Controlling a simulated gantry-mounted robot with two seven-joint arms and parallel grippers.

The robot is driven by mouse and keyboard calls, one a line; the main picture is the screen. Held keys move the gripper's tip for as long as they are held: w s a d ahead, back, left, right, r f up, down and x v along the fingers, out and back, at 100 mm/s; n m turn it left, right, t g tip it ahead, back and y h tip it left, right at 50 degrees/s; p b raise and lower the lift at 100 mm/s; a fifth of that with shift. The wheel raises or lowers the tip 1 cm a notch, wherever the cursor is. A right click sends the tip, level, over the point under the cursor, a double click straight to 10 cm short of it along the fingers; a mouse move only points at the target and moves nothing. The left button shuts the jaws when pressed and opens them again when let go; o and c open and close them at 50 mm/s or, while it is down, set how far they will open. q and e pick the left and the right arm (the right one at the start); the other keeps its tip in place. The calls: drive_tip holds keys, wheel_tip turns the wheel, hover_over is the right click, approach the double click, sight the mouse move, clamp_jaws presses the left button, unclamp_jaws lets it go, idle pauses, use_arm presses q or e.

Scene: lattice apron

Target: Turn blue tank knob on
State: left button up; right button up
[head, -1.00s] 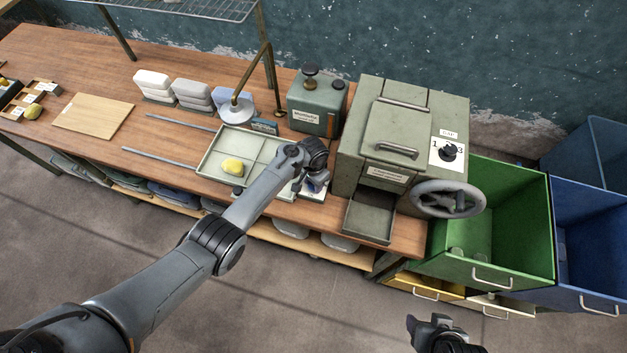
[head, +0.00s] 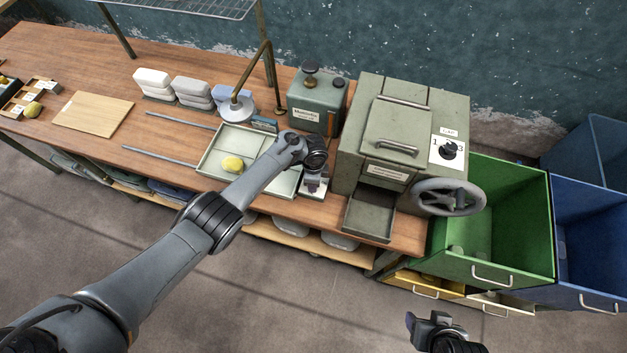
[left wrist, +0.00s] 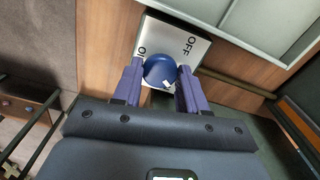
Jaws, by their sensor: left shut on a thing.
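The blue knob (left wrist: 160,71) sits on a white plate (left wrist: 185,42) marked OFF on the right, with a partly covered label on the left. In the left wrist view my left gripper (left wrist: 160,80) is shut on the knob, one finger on each side. A small white mark on the knob faces the lower right, towards the right finger. In the head view my left gripper (head: 312,186) is at the white plate (head: 313,194) on the bench's front edge; my wrist hides the knob there. My right gripper (head: 425,322) is open and empty, low over the floor.
A divided tray (head: 208,162) with a yellow item (head: 232,164) lies left of the plate. A green machine (head: 355,150) with a handwheel (head: 448,197) and black dial stands right. A small tank (head: 315,110) stands behind. Green (head: 535,235) and blue bins are farther right.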

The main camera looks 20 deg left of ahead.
use_arm(q)
drive_tip(key=shift+m, duration=1)
drive_tip(key=o, duration=1.1)
drive_tip(key=shift+c, duration=0.2)
drive_tip(key=shift+r, duration=0.1)
wheel_tip(320, 180, up, 11)
drive_tip(key=p, duration=0.3)
drive_tip(key=shift+f+p, duration=0.2)
drive_tip(key=shift+p, duration=0.15)
